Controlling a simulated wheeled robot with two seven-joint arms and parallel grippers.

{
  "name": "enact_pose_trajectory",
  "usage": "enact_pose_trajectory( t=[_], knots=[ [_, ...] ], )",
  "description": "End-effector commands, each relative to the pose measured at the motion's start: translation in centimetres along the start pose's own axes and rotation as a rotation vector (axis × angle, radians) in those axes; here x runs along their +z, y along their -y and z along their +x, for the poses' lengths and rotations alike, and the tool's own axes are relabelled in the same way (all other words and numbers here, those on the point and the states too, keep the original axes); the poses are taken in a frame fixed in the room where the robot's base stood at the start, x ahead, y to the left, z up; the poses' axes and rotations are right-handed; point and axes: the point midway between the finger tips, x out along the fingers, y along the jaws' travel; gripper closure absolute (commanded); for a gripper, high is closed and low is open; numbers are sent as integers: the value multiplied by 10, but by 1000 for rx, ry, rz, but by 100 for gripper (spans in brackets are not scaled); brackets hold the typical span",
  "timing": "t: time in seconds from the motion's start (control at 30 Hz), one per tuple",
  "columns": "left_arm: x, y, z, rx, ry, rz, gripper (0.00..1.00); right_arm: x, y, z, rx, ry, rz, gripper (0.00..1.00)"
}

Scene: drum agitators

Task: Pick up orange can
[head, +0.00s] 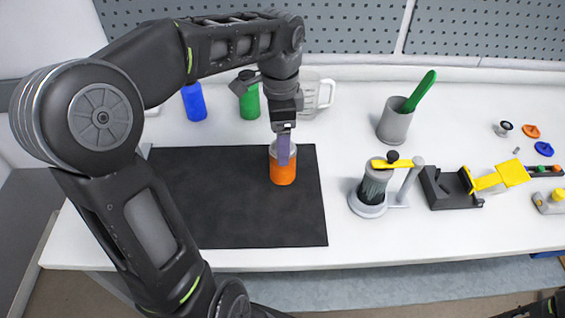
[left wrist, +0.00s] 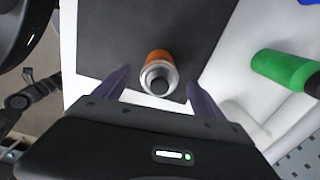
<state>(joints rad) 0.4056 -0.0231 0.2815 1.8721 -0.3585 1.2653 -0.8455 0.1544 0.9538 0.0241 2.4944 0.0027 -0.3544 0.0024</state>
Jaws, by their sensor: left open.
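The orange can (head: 283,173) stands upright on the black mat (head: 230,218), near its right side. Its top is silver-grey and partly hidden by my gripper in the head view. My left gripper (head: 284,150) points down at the can from above. In the left wrist view the can (left wrist: 159,68) shows from above, between the two spread purple fingers of my left gripper (left wrist: 158,92) and a little beyond their tips. The gripper is open and holds nothing.
A blue can (head: 195,103) and a green can (head: 249,103) stand behind the mat, with a clear mug (head: 318,95) beside them. A grey cup (head: 395,124) and an agitator stand (head: 370,195) are to the right. The table's front edge is clear.

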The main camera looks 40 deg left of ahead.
Motion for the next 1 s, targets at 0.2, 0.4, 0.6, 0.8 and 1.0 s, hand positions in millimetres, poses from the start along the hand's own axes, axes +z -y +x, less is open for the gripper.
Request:
enact_pose_trajectory(
  t=[0.2,0.4,0.6,0.8,1.0],
  knots=[
    [0,0,22,2,2,-1,20,0,0,-2,1,0,1,64],
    [0,0,24,0,0,0,20,0,0,-2,1,-1,1,64],
    [0,0,28,3,2,0,20,0,1,-3,1,0,1,64],
    [-1,-1,54,5,2,-1,20,1,3,-11,3,2,3,64],
    [-2,0,75,1,0,0,20,1,3,-11,4,3,3,64]
  ],
)
